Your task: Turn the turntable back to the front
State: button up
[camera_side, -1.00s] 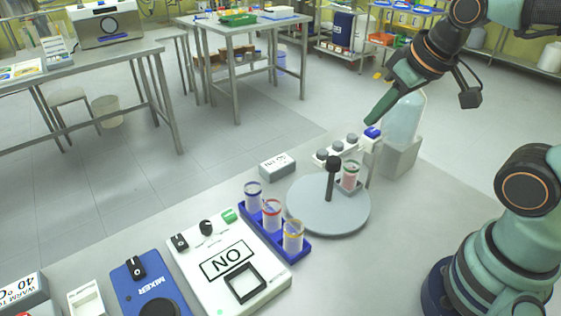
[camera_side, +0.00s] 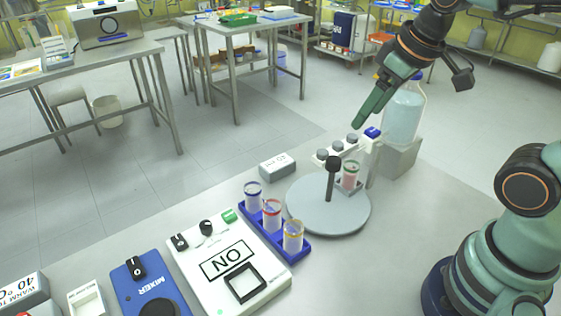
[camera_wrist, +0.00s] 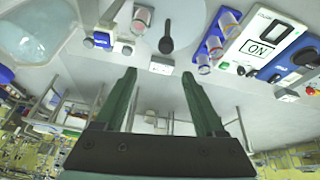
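The turntable (camera_side: 318,216) is a flat light-grey disc on the bench. A black knobbed post (camera_side: 331,178) stands upright on it, a little behind its middle. A glass vial with reddish contents (camera_side: 350,178) sits in a small holder at the disc's back right edge. In the wrist view the dark knob (camera_wrist: 166,45) and the vial (camera_wrist: 142,20) show at the top, beyond my fingers. My gripper (camera_side: 357,124) is above and behind the turntable, apart from it. The wrist view shows its two green fingers (camera_wrist: 158,74) spread with nothing between them.
A blue rack (camera_side: 303,252) with three glass vials stands left of the turntable. The white ON device (camera_side: 225,265) and blue mixer (camera_side: 145,285) are further left. A grey block (camera_side: 278,168) lies behind left.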

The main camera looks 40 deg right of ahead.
aim_at(334, 159)
jog(key=w+a+f+n+g, duration=0.1)
jog(key=w+n+g, duration=0.4)
jog(key=w+n, duration=0.15)
jog(key=shift+n, duration=0.45)
jog(key=f, duration=1.2)
jog(key=shift+s+a+f, duration=0.15)
jog(key=shift+s, duration=0.2)
grip_shut()
dwell(0.5)
